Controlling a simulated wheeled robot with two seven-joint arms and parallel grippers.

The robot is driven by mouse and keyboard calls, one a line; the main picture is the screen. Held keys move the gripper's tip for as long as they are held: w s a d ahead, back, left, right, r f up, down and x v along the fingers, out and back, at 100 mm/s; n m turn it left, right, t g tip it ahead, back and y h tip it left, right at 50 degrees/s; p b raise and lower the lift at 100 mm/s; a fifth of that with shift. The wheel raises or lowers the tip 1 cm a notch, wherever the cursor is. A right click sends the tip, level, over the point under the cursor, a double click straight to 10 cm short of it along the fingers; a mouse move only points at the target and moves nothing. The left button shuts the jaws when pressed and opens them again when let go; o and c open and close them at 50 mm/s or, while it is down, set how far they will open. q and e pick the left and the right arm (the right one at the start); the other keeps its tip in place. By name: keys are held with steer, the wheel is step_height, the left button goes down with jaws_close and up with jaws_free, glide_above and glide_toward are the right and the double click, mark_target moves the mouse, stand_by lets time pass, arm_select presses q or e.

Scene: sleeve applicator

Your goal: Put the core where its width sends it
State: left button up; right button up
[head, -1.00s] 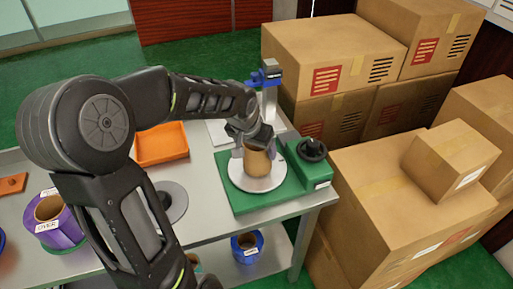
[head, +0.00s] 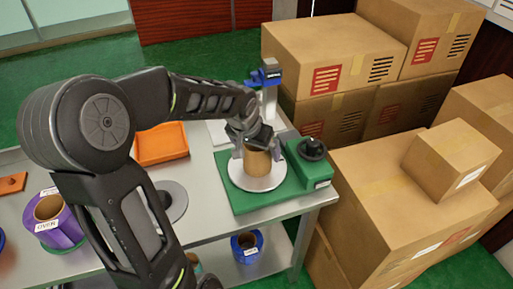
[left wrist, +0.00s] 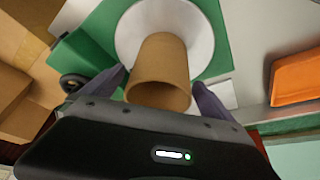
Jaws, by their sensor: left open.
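The brown cardboard core (head: 257,162) stands upright on the pale round plate (head: 243,181) of the green machine (head: 236,203). My left gripper (head: 257,152) is at the core from above, with a finger on either side of it. In the left wrist view the core (left wrist: 160,75) shows between the two fingertips of my left gripper (left wrist: 160,85), and its hollow end faces the camera. The jaws are open; whether a finger touches the core cannot be told. My right gripper is not in view.
An orange tray (head: 161,145) and a purple roll (head: 58,222) are on the metal table (head: 212,228). A grey disc (head: 176,200) lies left of the machine. A blue-headed device (head: 268,77) stands behind it. A blue roll (head: 247,247) sits on the lower shelf. Cardboard boxes (head: 400,190) crowd the right.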

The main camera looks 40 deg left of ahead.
arm_select(q)
steer(key=v, duration=1.2)
steer(key=shift+r, duration=0.15)
steer(key=shift+s, duration=0.1)
stand_by(0.4)
